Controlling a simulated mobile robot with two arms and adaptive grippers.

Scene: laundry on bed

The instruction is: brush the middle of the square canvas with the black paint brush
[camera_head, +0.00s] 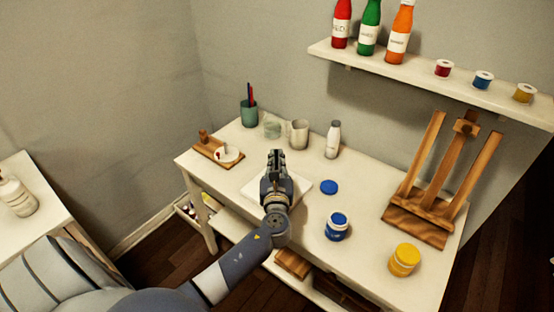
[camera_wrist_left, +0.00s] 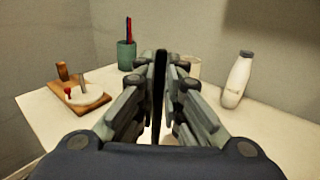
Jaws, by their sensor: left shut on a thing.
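The square white canvas (camera_head: 303,185) lies flat on the white table, partly hidden under my left gripper and forearm. My left gripper (camera_head: 275,158) is above the canvas in the head view. In the left wrist view its fingers (camera_wrist_left: 160,105) are shut on the black paint brush (camera_wrist_left: 160,75), which stands upright between them. The brush's lower end is hidden, so I cannot tell whether it touches the canvas. My right gripper is not in view.
A wooden board with a white dish (camera_head: 228,155), a green cup of pencils (camera_head: 249,113), a pitcher (camera_head: 299,133) and a white bottle (camera_head: 333,141) stand at the back. A blue lid (camera_head: 329,187), blue jar (camera_head: 337,226), yellow jar (camera_head: 404,260) and easel (camera_head: 415,225) are right.

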